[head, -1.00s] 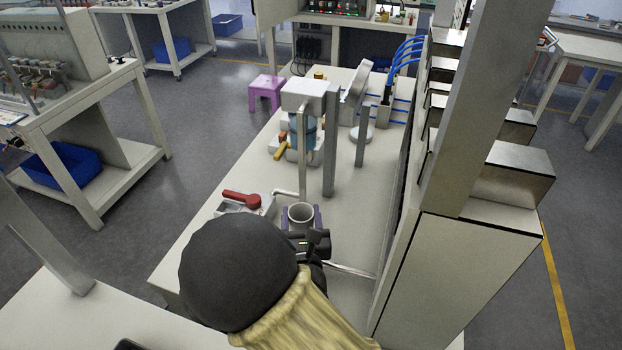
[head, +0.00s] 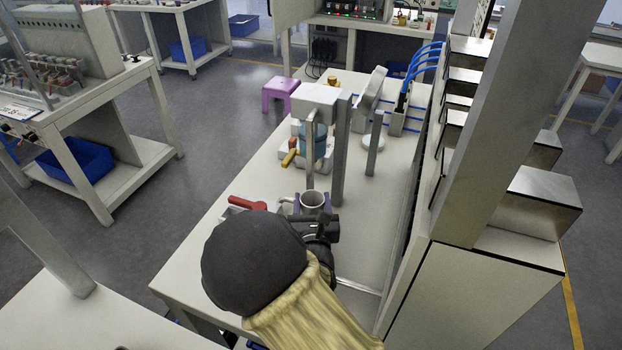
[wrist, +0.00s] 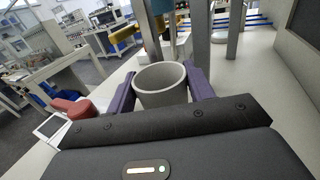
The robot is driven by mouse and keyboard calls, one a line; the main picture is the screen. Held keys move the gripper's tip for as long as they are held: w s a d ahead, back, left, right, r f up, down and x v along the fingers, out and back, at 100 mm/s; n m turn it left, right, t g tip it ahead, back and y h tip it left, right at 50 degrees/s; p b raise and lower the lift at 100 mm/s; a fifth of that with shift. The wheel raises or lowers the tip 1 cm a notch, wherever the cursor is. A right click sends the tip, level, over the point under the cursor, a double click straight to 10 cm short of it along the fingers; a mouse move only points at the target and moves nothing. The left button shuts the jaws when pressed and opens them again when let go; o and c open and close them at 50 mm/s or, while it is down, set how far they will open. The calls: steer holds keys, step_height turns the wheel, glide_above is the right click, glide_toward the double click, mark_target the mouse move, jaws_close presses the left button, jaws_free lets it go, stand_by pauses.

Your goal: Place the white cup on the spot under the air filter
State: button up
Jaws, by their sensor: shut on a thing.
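The white cup (head: 313,201) is upright between the purple fingers of my gripper (head: 312,203), above the workbench. In the wrist view the cup (wrist: 160,84) sits between the two fingers (wrist: 160,92), its open rim facing up, and looks empty. My gripper is shut on it. The air filter (head: 314,138), with a blue bowl under a pale top block, stands on the bench beyond the cup. The spot below the filter is mostly hidden behind the post and pipe in front of it.
A grey upright post (head: 341,155) and a thin pipe (head: 310,155) stand between the cup and the filter. A device with a red handle (head: 248,203) lies left of my gripper. A tall shelf unit (head: 482,270) borders the bench on the right. A yellow lever (head: 289,158) sticks out left of the filter.

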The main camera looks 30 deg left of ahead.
steer(key=p+x, duration=0.1)
steer(key=x, duration=1.1)
steer(key=shift+w, duration=0.1)
steer(key=shift+w+a+f, duration=0.1)
steer(key=shift+w+f, duration=0.05)
steer(key=shift+f, duration=0.7)
steer(key=shift+w+a+f, duration=0.1)
steer(key=shift+f, duration=0.8)
steer(key=shift+f, duration=0.15)
steer(key=o, duration=0.7)
steer(key=shift+c, duration=0.2)
steer(key=v, duration=1.2)
steer(key=shift+r, duration=0.2)
